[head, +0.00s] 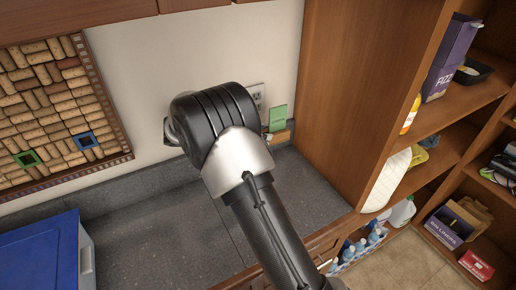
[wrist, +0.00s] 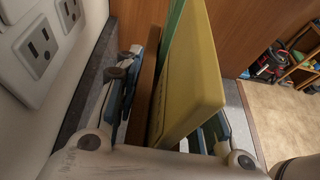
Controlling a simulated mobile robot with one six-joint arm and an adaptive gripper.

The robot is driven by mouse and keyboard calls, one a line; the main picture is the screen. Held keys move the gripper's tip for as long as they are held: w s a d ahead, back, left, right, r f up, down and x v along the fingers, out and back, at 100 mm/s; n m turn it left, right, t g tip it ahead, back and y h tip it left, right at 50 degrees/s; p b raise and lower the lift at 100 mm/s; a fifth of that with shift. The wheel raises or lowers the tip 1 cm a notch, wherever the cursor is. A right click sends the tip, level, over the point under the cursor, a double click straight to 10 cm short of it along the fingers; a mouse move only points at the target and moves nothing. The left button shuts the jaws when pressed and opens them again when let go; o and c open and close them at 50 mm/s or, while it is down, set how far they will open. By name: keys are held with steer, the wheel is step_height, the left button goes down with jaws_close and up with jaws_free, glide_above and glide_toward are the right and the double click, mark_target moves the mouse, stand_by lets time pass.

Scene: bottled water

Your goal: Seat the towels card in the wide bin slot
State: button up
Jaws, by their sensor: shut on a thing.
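A yellow card (wrist: 190,75) with faint raised lettering stands between the fingers of my gripper (wrist: 183,92) in the wrist view. My gripper is shut on it. The lettering is too unclear to read, so I cannot confirm it is the towels card. A green card (wrist: 173,22) shows just behind it, and a brown upright piece (wrist: 146,82) stands to its left. In the head view a green card (head: 277,118) stands upright by a small tan wooden piece (head: 281,136) near the wall. My arm hides the gripper and yellow card there. The bin slots cannot be made out.
Wall outlets (wrist: 38,47) are close on the left of my gripper. A wooden cabinet side (head: 350,100) rises to the right of the counter (head: 165,240). A blue-lidded box (head: 42,255) stands at the counter's left. Shelves with goods are farther right.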

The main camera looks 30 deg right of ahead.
step_height(320, 180, up, 5)
steer(key=shift+r+p, duration=0.1)
steer(key=shift+p, duration=0.35)
steer(key=s+a+f+n+t+y, duration=0.1)
steer(key=s+a+f+n+t, duration=0.3)
steer(key=a, duration=0.3)
steer(key=s+a+f+n+t+y, duration=0.1)
steer(key=s+a+f+n+t, duration=0.2)
steer(key=s+a+f, duration=0.3)
steer(key=a+t, duration=0.1)
steer(key=a, duration=0.1)
steer(key=shift+s+a+f+n+t+y, duration=0.15)
steer(key=shift+a+f+n+t+y, duration=0.15)
steer(key=shift+f+n+t+y, duration=0.1)
